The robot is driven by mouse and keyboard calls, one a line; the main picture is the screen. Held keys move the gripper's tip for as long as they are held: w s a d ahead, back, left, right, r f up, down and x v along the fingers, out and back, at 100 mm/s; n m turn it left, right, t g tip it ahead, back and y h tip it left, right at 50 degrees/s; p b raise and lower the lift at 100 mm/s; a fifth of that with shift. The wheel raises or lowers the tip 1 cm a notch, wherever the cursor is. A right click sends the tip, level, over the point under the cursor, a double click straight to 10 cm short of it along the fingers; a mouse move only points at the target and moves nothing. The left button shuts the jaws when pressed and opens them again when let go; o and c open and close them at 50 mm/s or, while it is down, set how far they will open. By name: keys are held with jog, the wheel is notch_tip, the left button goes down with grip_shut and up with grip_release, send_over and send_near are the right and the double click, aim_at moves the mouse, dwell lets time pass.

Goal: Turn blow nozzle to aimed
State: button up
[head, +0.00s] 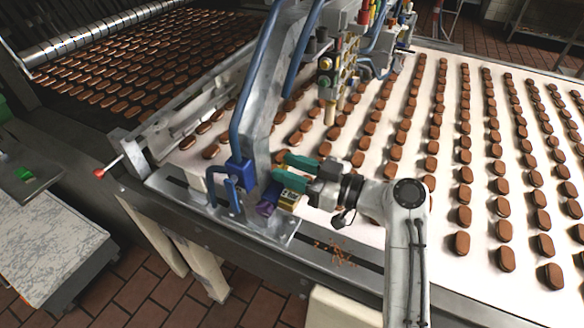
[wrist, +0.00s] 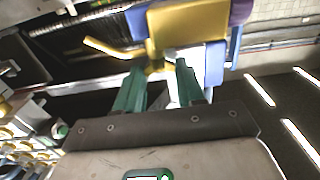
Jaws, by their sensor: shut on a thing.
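The blow nozzle (head: 288,198) is a small yellow body with a purple end, low beside the blue-fitted metal post at the near edge of the conveyor. In the wrist view its yellow body (wrist: 190,32) fills the top middle, with the purple end to the right and blue parts around it. My gripper (head: 284,170) reaches it from the right with green fingers. In the wrist view my gripper (wrist: 160,66) has its two fingertips at the yellow part, shut on it with a small gap between them. The exact contact is partly hidden in the head view.
A white conveyor belt (head: 385,228) carries rows of brown biscuits behind and right of my arm. The metal post with a blue hose (head: 240,110) rises close to my gripper. A red-knobbed lever (head: 100,172) sticks out at the left. Orange crumbs (head: 338,252) lie on the near rail.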

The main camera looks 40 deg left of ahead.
jog(key=shift+s+m+t+p, duration=0.25)
jog(key=shift+m+t, duration=0.9)
jog(key=shift+t, duration=0.65)
jog(key=shift+s+m+t+p, duration=0.25)
jog(key=shift+m+t, duration=0.9)
jog(key=shift+t, duration=0.65)
jog(key=o, duration=1)
jog(key=shift+o, duration=0.2)
